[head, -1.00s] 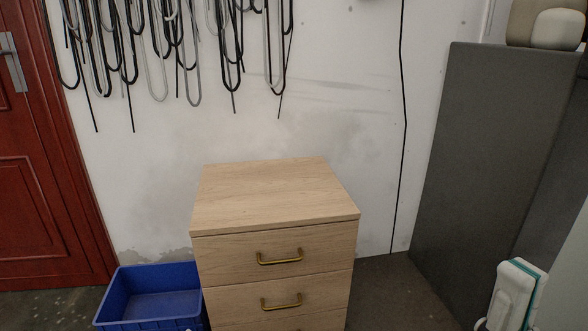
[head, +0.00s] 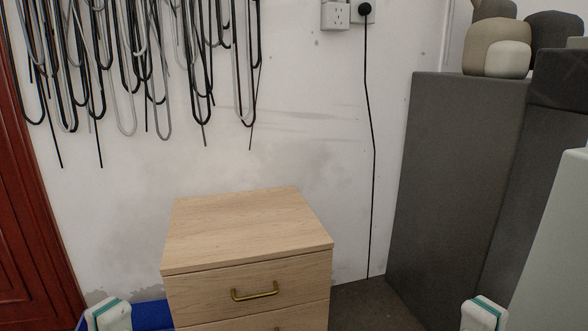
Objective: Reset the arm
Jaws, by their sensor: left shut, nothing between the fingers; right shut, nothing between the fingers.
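White, teal-edged parts of my own arms show at the bottom edge, one at the lower left (head: 108,315) and one at the lower right (head: 484,314). Both are cut off by the edge. No fingers of either gripper can be seen. No held thing shows. The left part overlaps the view of a blue bin; the right part is in front of the dark floor and grey cabinet.
A wooden drawer unit (head: 245,229) with brass handles stands in the middle, its top bare. The blue bin (head: 152,314) is left of it. A tall grey cabinet (head: 450,180) stands right. Cables (head: 130,70) hang on the wall; a red door (head: 25,230) is left.

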